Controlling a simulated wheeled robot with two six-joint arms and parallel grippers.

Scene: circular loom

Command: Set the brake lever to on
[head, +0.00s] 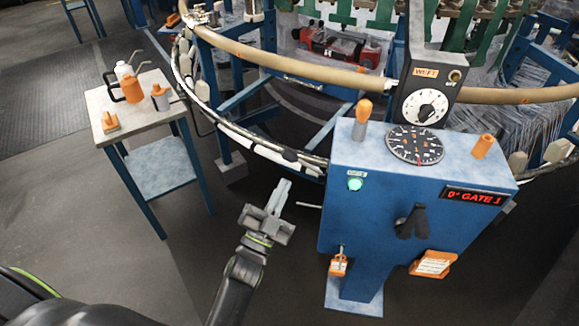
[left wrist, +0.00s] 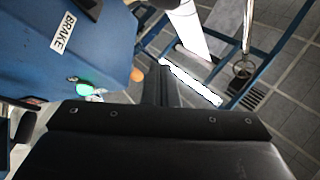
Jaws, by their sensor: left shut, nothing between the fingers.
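A blue control cabinet (head: 345,215) stands right of centre in the head view. A thin pale rod (head: 309,205) juts from its left side; it may be the brake lever, but I cannot tell its setting. In the left wrist view a white BRAKE label (left wrist: 63,33) sits on a blue face (left wrist: 100,50), with a green lamp (left wrist: 84,89) and a partly seen orange piece (left wrist: 137,75) nearby. My left gripper (head: 283,188) is shut and empty, left of the cabinet and apart from the rod. Its narrow fingers also show in the left wrist view (left wrist: 162,80). My right gripper is not in view.
The cabinet carries an orange-tipped lever (head: 363,112), a dial gauge (head: 414,146), a black handle (head: 411,222) and a red display (head: 474,196). The loom's ring (head: 270,65) curves behind. A small table (head: 135,112) with bottles stands left.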

